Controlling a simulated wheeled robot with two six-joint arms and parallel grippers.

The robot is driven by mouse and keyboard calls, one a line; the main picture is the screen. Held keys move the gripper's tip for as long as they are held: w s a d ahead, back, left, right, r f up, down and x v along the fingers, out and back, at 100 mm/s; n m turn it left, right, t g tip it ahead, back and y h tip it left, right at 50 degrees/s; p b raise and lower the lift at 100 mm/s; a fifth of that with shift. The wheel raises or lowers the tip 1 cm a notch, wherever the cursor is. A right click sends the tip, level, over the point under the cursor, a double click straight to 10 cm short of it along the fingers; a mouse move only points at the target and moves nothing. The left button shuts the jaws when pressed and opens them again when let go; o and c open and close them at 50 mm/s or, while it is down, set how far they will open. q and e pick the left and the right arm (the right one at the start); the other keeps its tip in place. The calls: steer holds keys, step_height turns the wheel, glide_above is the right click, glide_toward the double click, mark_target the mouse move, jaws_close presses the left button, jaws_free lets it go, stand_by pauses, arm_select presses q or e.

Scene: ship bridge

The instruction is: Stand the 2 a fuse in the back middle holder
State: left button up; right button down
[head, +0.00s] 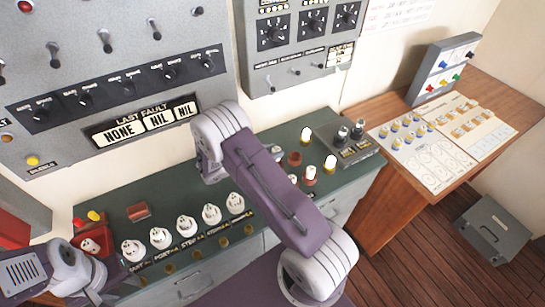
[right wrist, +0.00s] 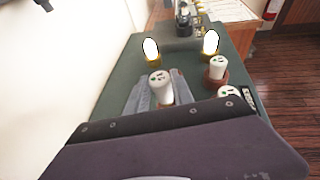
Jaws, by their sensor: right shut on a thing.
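In the right wrist view my right gripper (right wrist: 156,97) is shut on a white fuse (right wrist: 160,80), upright over the green bench; any mark on it is too small to read. My purple forearm hides most of this gripper and the held fuse in the head view. A brown holder (head: 294,158) shows empty to the right of the arm. Another holder in front of it bears a white fuse (head: 310,172), also seen in the right wrist view (right wrist: 217,66). The back middle holder cannot be made out. My left gripper (head: 96,287) is at the lower left, its jaws unclear.
Two glowing lamps (head: 306,135) (head: 330,163) stand at the bench's right. The switch panel (head: 120,80) rises behind. A wooden desk (head: 400,195) stands at right.

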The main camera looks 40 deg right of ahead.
steer(key=shift+d, duration=0.1)
steer(key=shift+s, duration=0.2)
step_height(320, 180, down, 4)
steer(key=shift+r+p, duration=0.2)
steer(key=shift+p, duration=0.3)
steer(key=shift+w+f, duration=0.2)
steer(key=shift+f, duration=0.05)
steer(key=shift+s+f, duration=0.1)
steer(key=shift+s, duration=0.1)
steer(key=shift+f+b, duration=0.2)
steer(key=shift+b, duration=0.3)
steer(key=c, duration=1.1)
jaws_free()
steer(key=shift+w, duration=0.1)
arm_select(q)
steer(key=shift+s+r, duration=0.25)
steer(key=shift+s, duration=0.1)
